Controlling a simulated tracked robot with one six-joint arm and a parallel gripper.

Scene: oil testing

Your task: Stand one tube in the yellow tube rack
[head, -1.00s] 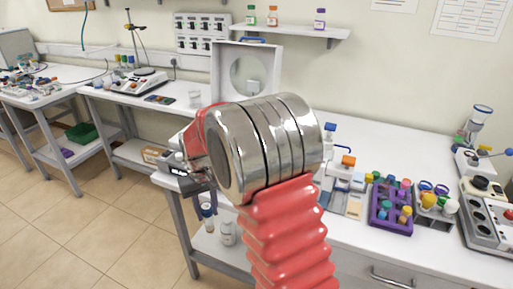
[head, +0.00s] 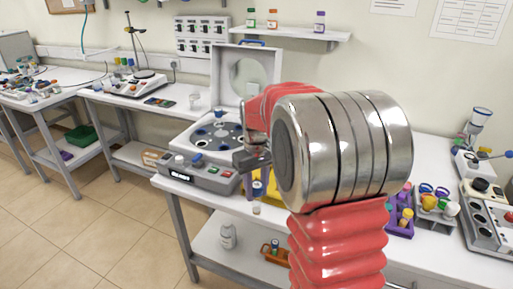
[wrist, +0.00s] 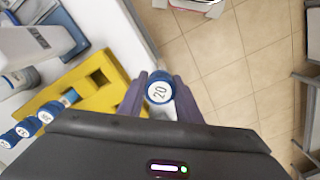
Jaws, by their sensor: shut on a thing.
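My gripper (wrist: 160,98) is shut on a tube with a blue cap marked 20 (wrist: 158,92), one purple-grey finger on each side; the cap faces the wrist camera. The yellow tube rack (wrist: 82,88) lies just left of the held tube in the wrist view, with square holes showing. Several other blue-capped tubes (wrist: 50,112) stand in a row at lower left. In the head view my gripper (head: 257,185) is at the bench's front edge, and a bit of the yellow rack (head: 273,192) shows behind it. My arm hides most of the rack there.
An open-lidded machine (head: 205,172) with a round rotor stands left of my gripper. A purple rack (head: 402,215) with coloured caps is to the right of my arm. A white bottle (head: 228,236) and an orange box (head: 275,256) are on the lower shelf. Floor is open at front left.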

